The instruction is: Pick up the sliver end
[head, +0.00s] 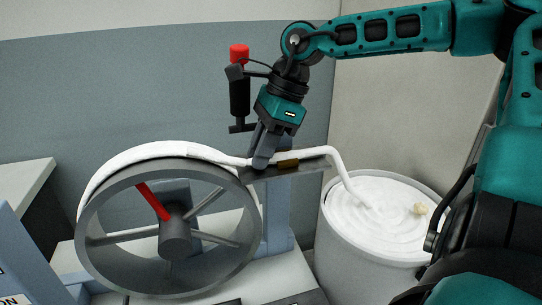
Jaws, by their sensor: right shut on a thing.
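A white sliver (335,162) rises out of the coils in the can (328,236). It bends over a narrow grey ledge with a brown piece (288,164) on it and runs left to my right gripper (259,160). White sliver also lies along the top and left of the rim of a grey spoked wheel (175,170). My right gripper points down at the right end of the wheel's top, its fingers shut on the sliver. The fingers hide the stretch between them, so I cannot tell where the sliver's end is. My left gripper is out of view.
The wheel has one red spoke (153,201) and stands on a pale base. The can stands to its right, full of coiled sliver with a small yellowish lump (419,209) on top. A blue-grey panel (22,260) and a pale block (25,180) are at left.

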